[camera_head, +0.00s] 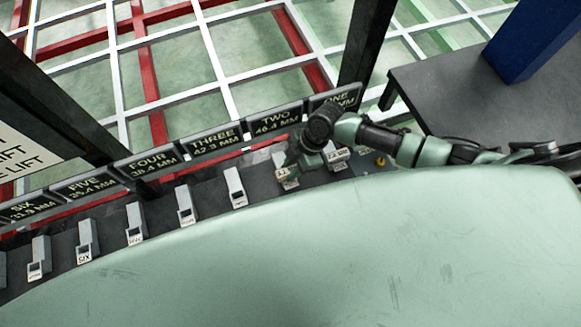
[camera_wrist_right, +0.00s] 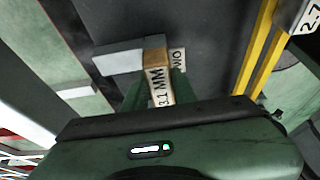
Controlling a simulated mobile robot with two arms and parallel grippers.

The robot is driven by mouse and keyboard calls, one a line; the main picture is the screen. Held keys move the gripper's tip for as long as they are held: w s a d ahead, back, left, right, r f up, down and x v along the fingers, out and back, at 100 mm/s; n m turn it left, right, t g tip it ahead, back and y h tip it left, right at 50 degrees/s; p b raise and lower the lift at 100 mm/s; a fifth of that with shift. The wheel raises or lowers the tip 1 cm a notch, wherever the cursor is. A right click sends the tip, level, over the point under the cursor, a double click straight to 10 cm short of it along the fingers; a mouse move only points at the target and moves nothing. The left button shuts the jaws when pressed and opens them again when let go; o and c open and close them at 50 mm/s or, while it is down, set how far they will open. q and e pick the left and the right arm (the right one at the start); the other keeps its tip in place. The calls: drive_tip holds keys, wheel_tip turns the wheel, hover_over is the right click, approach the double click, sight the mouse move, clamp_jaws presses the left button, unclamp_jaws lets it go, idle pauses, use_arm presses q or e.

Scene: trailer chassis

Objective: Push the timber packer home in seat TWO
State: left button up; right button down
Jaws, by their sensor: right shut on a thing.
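The timber packer (camera_wrist_right: 157,72) is a small wooden block with a white label reading "3.1 MM" in the right wrist view. My right gripper (camera_wrist_right: 158,92) is shut on it, a green finger on either side. The packer's far end is against or close to a grey block (camera_wrist_right: 120,58) and a tag ending in "WO" (camera_wrist_right: 178,60), at seat TWO. I cannot tell how deep it sits. In the head view my right gripper (camera_head: 290,172) is at the seat below the sign TWO (camera_head: 275,122) and hides most of it. My left gripper is out of view.
Several other grey seats, such as one (camera_head: 236,187) left of my gripper, line the dark rail. A labelled seat (camera_head: 338,157) stands close on the right. A pale green rounded surface (camera_head: 380,240) fills the foreground. A dark table (camera_head: 460,90) with a blue post is at upper right.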

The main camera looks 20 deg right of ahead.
drive_tip(key=shift+f, duration=0.35)
drive_tip(key=shift+d+f+b, duration=0.1)
drive_tip(key=shift+f+b, duration=0.45)
drive_tip(key=shift+b, duration=0.05)
drive_tip(key=c, duration=1.1)
unclamp_jaws()
drive_tip(key=shift+s+f, duration=0.1)
drive_tip(key=shift+o, duration=0.2)
